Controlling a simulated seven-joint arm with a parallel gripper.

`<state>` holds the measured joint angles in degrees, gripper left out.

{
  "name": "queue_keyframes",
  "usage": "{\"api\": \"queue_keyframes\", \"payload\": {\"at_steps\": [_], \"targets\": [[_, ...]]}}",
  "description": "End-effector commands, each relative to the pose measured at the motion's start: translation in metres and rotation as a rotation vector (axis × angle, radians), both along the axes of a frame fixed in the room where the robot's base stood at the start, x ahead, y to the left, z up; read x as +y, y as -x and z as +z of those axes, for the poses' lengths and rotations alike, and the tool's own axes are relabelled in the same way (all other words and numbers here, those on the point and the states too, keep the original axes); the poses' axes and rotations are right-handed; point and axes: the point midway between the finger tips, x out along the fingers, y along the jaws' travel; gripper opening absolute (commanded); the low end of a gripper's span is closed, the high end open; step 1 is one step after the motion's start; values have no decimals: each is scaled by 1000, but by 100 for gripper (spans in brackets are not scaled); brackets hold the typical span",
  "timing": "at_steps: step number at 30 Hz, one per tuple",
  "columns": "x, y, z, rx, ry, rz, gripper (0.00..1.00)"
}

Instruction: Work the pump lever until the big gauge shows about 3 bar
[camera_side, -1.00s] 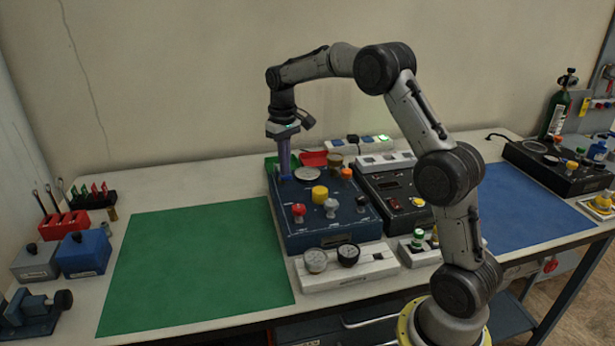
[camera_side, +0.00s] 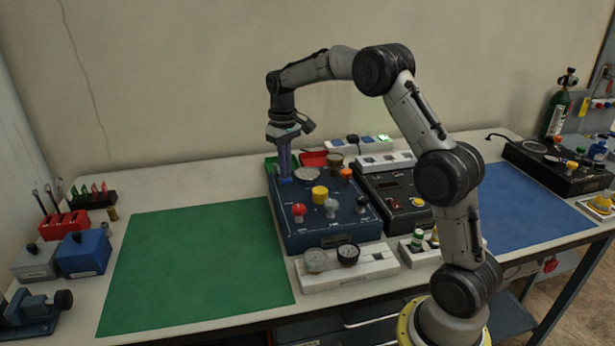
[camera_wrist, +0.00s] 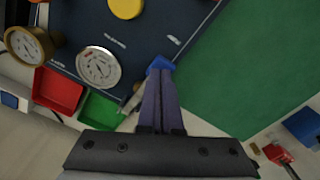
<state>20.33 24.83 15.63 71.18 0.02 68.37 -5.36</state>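The blue pump unit (camera_side: 325,235) stands at the middle of the bench. My gripper (camera_side: 286,176) points down at its back left corner. In the wrist view the two fingers of my gripper (camera_wrist: 159,72) lie together, their tips at a small blue piece (camera_wrist: 160,63), apparently the end of the pump lever. A pale metal bar (camera_wrist: 131,101) shows beside the fingers; most of the lever is hidden. The big gauge (camera_wrist: 98,67) has a white dial, left of the fingers; its reading is too small to make out. It also shows in the side view (camera_side: 306,174).
A brass gauge (camera_wrist: 25,45), a red tray (camera_wrist: 58,91) and a green tray (camera_wrist: 101,109) are near the gripper. Red, white and yellow knobs (camera_side: 320,194) stand on the unit. The green mat (camera_side: 195,265) to the left is clear.

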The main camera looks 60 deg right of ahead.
Motion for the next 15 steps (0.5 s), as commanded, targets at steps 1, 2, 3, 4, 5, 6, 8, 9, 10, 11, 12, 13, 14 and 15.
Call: {"api": "queue_keyframes", "payload": {"at_steps": [1, 2, 3, 4, 5, 6, 8, 9, 10, 11, 12, 13, 14, 15], "targets": [[0, 0, -4, 2, -1, 0, 0], [0, 0, -6, 2, -1, 0, 0], [0, 0, -7, 2, -1, 0, 0], [0, 0, -9, 2, 0, 0, 0], [0, 0, -10, 2, 0, 0, 0], [0, 0, -12, 2, 0, 0, 0], [-1, 0, -14, 1, 1, 0, 0], [-1, 0, -16, 0, 1, 0, 0], [-1, 0, -18, 1, 1, 0, 0], [-1, 0, -19, 1, 1, 0, 0], [-1, 0, -21, 1, 1, 0, 0], [-1, 0, -22, 1, 1, 0, 0], [-1, 0, -24, 1, 1, 0, 0], [-1, 0, -26, 1, 1, 0, 0]]}}
